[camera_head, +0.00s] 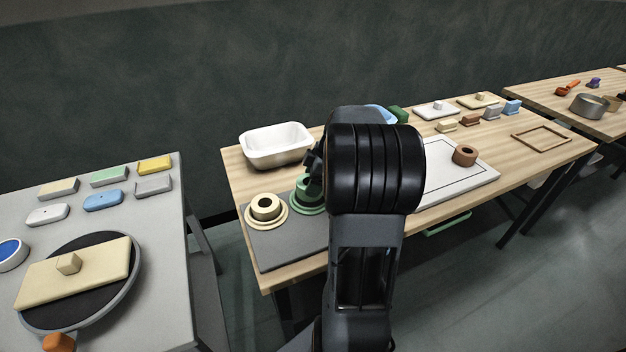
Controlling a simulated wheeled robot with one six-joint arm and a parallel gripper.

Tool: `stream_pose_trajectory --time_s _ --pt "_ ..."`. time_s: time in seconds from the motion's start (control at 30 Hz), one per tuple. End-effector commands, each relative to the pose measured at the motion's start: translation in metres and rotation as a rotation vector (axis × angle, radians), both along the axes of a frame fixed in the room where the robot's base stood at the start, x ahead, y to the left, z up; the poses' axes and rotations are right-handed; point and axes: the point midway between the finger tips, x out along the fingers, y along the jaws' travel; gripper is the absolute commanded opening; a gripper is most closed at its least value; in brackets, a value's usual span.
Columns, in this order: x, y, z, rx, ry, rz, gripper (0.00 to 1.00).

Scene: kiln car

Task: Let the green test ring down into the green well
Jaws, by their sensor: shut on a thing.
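The green test ring (303,189) shows just left of my arm, at the green well (297,208) on the dark grey board. My gripper (313,172) is shut on the ring's upper part, mostly hidden behind my own black wrist. The ring is over or partly within the well; I cannot tell how deep it sits or whether it touches the bottom. The right side of the well is hidden by my arm.
A cream ring (265,204) stands in a cream well (280,218) close on the left. A white basin (276,146) is behind. A brown ring (464,155) lies on a white board (478,178) to the right. The grey board's front (285,255) is bare.

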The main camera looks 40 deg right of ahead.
Motion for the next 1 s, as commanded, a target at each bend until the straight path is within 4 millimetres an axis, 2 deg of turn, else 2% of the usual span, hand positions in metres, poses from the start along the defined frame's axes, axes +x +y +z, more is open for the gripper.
stream_pose_trajectory --time_s 1.0 --pt "0.0 0.0 -0.027 0.0 0.0 0.0 0.43"
